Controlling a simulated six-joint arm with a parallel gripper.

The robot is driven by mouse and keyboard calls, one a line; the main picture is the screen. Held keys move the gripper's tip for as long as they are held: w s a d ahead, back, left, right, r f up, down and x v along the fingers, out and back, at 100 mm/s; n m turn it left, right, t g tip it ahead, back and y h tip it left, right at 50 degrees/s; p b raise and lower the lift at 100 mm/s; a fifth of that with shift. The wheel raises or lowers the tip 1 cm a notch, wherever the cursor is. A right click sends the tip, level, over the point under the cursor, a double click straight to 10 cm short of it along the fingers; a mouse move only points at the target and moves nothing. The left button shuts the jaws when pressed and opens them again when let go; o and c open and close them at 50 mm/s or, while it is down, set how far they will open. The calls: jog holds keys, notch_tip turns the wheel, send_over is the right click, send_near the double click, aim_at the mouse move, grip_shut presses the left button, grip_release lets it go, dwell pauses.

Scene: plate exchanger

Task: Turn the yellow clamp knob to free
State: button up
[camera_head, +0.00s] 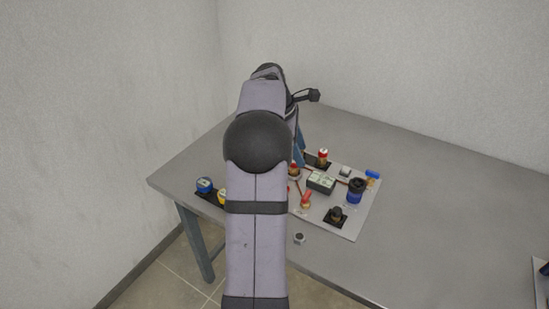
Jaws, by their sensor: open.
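A yellow knob (222,196) shows at the left edge of my arm, which hides part of it. I take it for the clamp knob; its turn position is too small to read. My gripper (299,152) is mostly hidden behind my arm. Only a bluish finger part shows, pointing down over the back left of the board, to the right of the yellow knob. The gripper is open, and I see nothing held in it. Whether it touches anything is hidden.
A blue knob (204,185) sits left of the yellow one. The pale board (358,217) carries a grey-green box (321,181), a blue-and-black cylinder (355,191), a black knob (337,214) and red-topped fittings. A small block (299,238) lies in front.

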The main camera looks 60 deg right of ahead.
jog(key=w+a+f+m+t, duration=0.4)
jog(key=w+f+m, duration=0.1)
jog(key=w+a+f+m+t, duration=0.2)
jog(key=w+f, duration=0.1)
jog(key=shift+w+a+f+m+y, duration=0.2)
jog(key=shift+a+f+m+y, duration=0.1)
jog(key=shift+a+m, duration=0.1)
jog(key=d+m+h, duration=0.1)
jog(key=m, duration=0.1)
jog(key=d+m+h, duration=0.1)
jog(key=m, duration=0.1)
jog(key=shift+w+d+f+m+t, duration=0.15)
jog(key=shift+w+d+m+t, duration=0.2)
jog(key=shift+w+m+t, duration=0.05)
jog(key=d+r+m+h, duration=0.2)
jog(key=d, duration=0.1)
jog(key=d+r+m, duration=0.1)
jog(key=d+m, duration=0.1)
jog(key=shift+s+h, duration=0.3)
jog(key=shift+h, duration=0.1)
jog(key=shift+b+x, duration=0.55)
jog(key=shift+x, duration=3.1)
jog(key=shift+a, duration=0.1)
jog(key=c, duration=1.1)
